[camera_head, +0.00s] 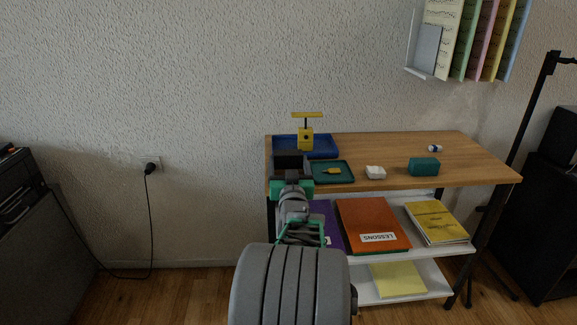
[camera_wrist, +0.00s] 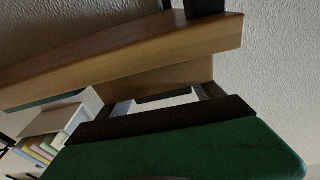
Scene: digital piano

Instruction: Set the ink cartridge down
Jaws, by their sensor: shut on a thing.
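My gripper (camera_head: 291,163) is at the left end of the wooden table, seen from behind in the head view. In the wrist view my gripper (camera_wrist: 166,95) has its two grey fingers closed around a small white and dark piece, apparently the ink cartridge (camera_wrist: 168,101). Only part of the piece shows past the dark and green hand. In the head view the hand hides it, so I cannot tell whether it touches anything below.
A blue tray (camera_head: 330,152) with a yellow stand (camera_head: 305,138) lies behind my gripper. A green tray (camera_head: 346,180) holding a yellow piece (camera_head: 334,171) is just to its right. Farther right are a white block (camera_head: 375,172), a green box (camera_head: 424,166) and a small roll (camera_head: 434,148). The tabletop's right end is clear.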

